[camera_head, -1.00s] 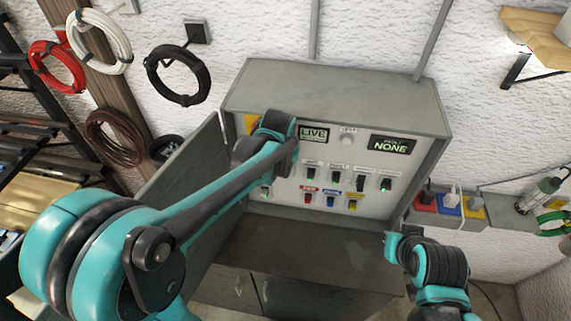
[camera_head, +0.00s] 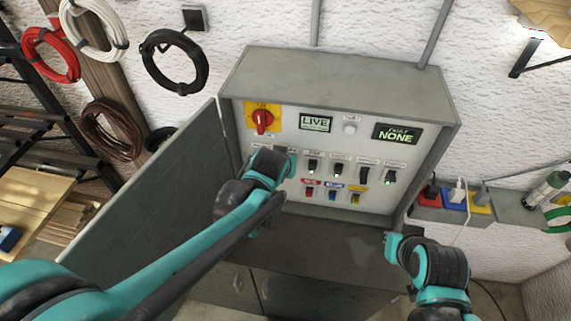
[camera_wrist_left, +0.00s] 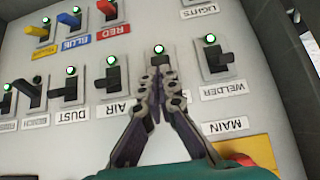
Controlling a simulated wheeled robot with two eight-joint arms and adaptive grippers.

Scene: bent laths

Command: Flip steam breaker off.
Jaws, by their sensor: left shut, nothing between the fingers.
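The grey breaker panel (camera_head: 300,125) stands open with rows of black and coloured switches. My left gripper (camera_wrist_left: 158,80) is shut and empty, its fingertips at a black switch (camera_wrist_left: 159,62) between those labelled AIR and WELDER. That switch's label is hidden behind the fingers, and I read no STEAM label anywhere. A light (camera_wrist_left: 158,48) glows beside it. Whether the fingertips touch the switch I cannot tell. In the head view my left gripper (camera_head: 288,165) covers the left end of the black row. My right gripper (camera_head: 390,247) is low, right of the panel, its jaws unclear.
The WELDER switch (camera_wrist_left: 215,60) and AIR switch (camera_wrist_left: 112,76) flank the fingertips closely. A red rotary main switch (camera_head: 262,121) is at upper left. Displays read LIVE (camera_head: 316,123) and NONE (camera_head: 396,134). The open cabinet door (camera_head: 165,195) stands left of my left gripper.

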